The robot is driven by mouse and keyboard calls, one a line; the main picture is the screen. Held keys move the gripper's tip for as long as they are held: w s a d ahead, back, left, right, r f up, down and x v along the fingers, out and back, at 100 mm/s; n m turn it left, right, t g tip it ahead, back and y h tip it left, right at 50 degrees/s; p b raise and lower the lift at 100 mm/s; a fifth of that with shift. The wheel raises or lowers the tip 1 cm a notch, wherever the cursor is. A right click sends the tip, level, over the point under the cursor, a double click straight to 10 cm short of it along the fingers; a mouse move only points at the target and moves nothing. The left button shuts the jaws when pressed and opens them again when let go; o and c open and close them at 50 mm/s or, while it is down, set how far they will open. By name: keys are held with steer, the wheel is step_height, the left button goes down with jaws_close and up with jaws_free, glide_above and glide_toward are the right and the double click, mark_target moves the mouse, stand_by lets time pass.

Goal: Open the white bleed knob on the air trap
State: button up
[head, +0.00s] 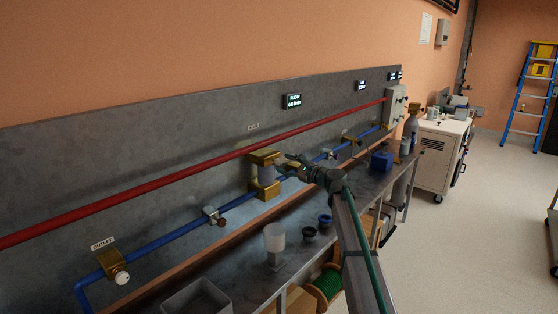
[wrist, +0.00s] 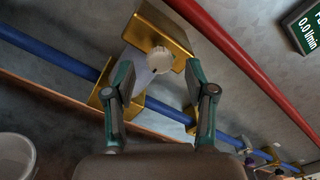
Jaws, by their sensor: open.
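The air trap (head: 266,174) is a pale cylinder between brass blocks on the grey wall panel. In the wrist view its upper brass block (wrist: 163,27) carries the white bleed knob (wrist: 158,60), a ridged round cap. My gripper (wrist: 159,68) is open, with one finger to the left of the knob and one to the right. A gap shows on both sides of the knob, and whether the fingertips reach its depth is hard to tell. In the head view my gripper (head: 291,160) is just right of the trap, and I cannot make out the knob there.
A red pipe (head: 190,168) runs above the trap and a blue pipe (head: 235,202) runs at its lower part. A flow display (wrist: 309,30) reads 0.0 l/min.

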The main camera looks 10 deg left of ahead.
mark_target(281, 162)
steer(key=shift+p+x, duration=0.45)
steer(key=shift+x, duration=1.5)
jaws_close()
